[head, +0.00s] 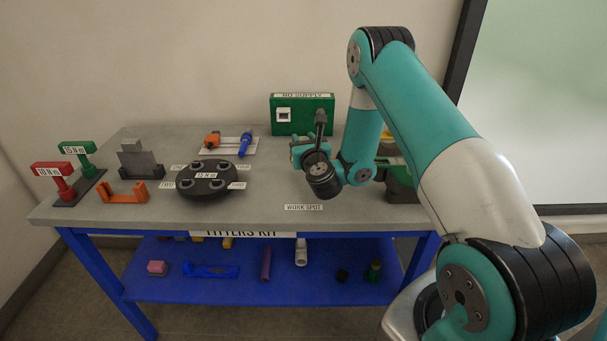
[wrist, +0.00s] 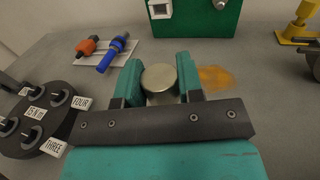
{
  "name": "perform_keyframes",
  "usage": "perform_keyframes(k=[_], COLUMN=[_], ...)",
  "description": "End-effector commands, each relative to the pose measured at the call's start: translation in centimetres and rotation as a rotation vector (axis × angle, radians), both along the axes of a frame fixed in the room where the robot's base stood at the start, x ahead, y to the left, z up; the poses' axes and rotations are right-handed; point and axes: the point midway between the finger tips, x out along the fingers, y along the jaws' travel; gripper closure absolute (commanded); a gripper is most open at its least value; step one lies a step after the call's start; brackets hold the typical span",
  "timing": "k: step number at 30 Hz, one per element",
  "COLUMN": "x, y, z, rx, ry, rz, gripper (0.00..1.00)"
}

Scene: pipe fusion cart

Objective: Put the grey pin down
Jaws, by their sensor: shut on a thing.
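The grey pin (wrist: 160,77) shows in the wrist view as a round, metallic end between the two teal fingers. My gripper (wrist: 160,88) is shut on it. In the head view my gripper (head: 303,146) is over the back middle of the grey bench, in front of the green box. I cannot make out the pin in the head view. Whether its lower end touches the bench top is hidden.
The green box (head: 302,113) stands behind my gripper. The black round holder (head: 205,188) and a white plate with orange and blue tools (head: 228,147) are to the left. An orange patch (wrist: 214,77) marks the bench right of the pin. The front around the WORK SPOT label (head: 304,207) is clear.

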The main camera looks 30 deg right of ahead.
Motion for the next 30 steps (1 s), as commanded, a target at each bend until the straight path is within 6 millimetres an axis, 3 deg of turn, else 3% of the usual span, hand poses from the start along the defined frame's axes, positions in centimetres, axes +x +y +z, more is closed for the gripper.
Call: perform_keyframes(k=[1, 5, 13, 26, 27, 30], x=[0.0, 0.0, 0.0, 0.0, 0.0, 0.0], y=[0.0, 0.0, 0.1, 0.0, 0.0, 0.0], z=[-1.0, -1.8, -5.5, -6.1, -6.1, -6.0], rx=[-0.001, 0.001, 0.001, 0.0, 0.0, 0.0], ry=[-0.001, 0.0, -0.001, -0.001, -0.001, -0.001], rz=[0.0, 0.001, 0.001, 0.0, 0.0, 0.0], gripper=[1.0, 1.0, 1.0, 1.0, 0.63, 0.4])
